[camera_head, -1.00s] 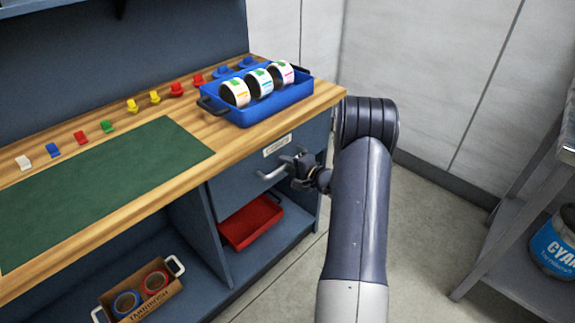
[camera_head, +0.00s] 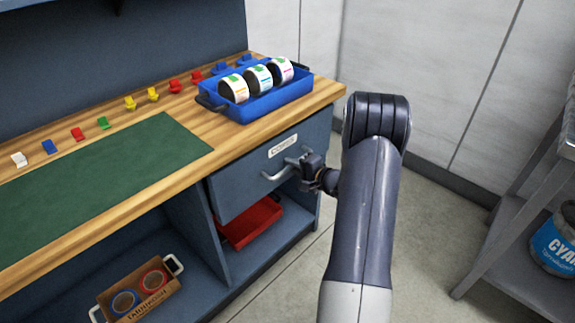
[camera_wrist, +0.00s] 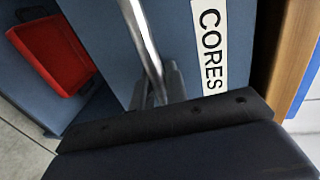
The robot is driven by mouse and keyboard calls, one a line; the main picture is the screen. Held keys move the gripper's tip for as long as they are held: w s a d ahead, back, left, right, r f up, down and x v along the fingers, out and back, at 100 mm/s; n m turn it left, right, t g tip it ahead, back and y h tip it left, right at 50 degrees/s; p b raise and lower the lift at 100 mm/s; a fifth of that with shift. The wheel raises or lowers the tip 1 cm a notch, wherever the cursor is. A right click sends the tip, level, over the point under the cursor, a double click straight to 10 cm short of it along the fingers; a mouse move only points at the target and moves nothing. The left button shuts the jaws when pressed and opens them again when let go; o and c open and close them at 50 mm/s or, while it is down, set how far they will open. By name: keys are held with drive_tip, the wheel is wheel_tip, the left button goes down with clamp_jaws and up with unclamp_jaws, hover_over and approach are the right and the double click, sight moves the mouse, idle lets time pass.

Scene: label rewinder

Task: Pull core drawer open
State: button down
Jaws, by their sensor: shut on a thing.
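The core drawer (camera_head: 238,192) is a blue-grey front under the right end of the wooden bench top, with a white label (camera_head: 282,146) reading CORES in the wrist view (camera_wrist: 209,45). It stands slightly out from the cabinet. Its silvery bar handle (camera_head: 275,175) also crosses the wrist view (camera_wrist: 142,35). My gripper (camera_head: 298,166) is shut on the right part of this handle. In the wrist view its dark fingers (camera_wrist: 165,85) close around the bar, and the bar's lower end is hidden there.
A red tray (camera_head: 250,222) sits in the open shelf below the drawer. A blue crate (camera_head: 265,105) with several label rolls stands above on the bench top (camera_head: 185,172). A metal rack (camera_head: 520,210) stands at the right; the floor between is clear.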

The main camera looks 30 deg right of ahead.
drive_tip(key=f+b+v, duration=0.3)
drive_tip(key=b+v, duration=0.1)
drive_tip(key=v, duration=1)
drive_tip(key=s+f+b+v, duration=0.1)
drive_tip(key=f+b+v, duration=0.2)
drive_tip(key=v, duration=1.1)
drive_tip(key=shift+s+d+b, duration=0.15)
drive_tip(key=shift+s+b, duration=0.1)
drive_tip(key=shift+b, duration=0.6)
drive_tip(key=c, duration=1.5)
unclamp_jaws()
drive_tip(key=p+v, duration=0.2)
drive_tip(key=v, duration=0.8)
drive_tip(key=shift+s+d+r, duration=0.1)
drive_tip(key=shift+s+d, duration=0.05)
drive_tip(key=shift+s, duration=0.25)
